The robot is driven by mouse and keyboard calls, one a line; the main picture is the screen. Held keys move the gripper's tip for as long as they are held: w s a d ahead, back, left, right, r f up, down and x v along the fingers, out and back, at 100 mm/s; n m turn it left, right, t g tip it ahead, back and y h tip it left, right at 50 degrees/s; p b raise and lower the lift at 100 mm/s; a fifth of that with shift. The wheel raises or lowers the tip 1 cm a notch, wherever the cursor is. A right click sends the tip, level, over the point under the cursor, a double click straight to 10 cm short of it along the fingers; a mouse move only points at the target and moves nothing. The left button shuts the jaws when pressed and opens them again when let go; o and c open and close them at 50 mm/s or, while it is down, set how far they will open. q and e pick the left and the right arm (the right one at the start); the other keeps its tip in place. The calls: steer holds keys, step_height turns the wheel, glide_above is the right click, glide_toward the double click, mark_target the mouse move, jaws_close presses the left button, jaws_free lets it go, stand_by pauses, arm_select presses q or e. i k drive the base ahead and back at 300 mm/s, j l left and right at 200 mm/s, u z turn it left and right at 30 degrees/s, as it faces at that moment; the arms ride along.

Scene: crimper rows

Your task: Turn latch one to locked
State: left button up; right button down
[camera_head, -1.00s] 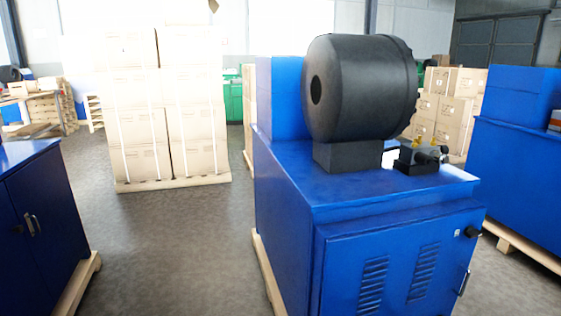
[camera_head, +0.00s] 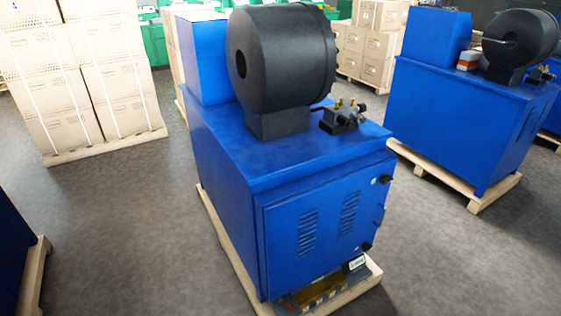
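A blue crimper machine (camera_head: 225,170) with a black drum head (camera_head: 285,70) stands in the middle of the view. Its front door (camera_head: 315,225) looks closed and has vent slots. A black upper latch knob (camera_head: 385,179) sits near the door's top right corner, beside a small white mark. A black lower latch knob (camera_head: 366,246) sits near the bottom right corner. A door handle (camera_head: 381,216) lies between them. I cannot read which knob is latch one, or whether either is locked. Neither of my grippers is in view.
A tray of small items (camera_head: 318,292) lies on the pallet below the door. A second blue crimper (camera_head: 475,115) stands on a pallet at right. Stacked cartons (camera_head: 85,75) stand at back left. Grey floor is clear in front and to the right.

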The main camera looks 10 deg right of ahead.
mark_target(366, 247)
steer(key=i+l+z, duration=0.3)
steer(key=l+z, duration=0.2)
steer(key=i+l+z, duration=0.35)
steer(key=l+z, duration=0.15)
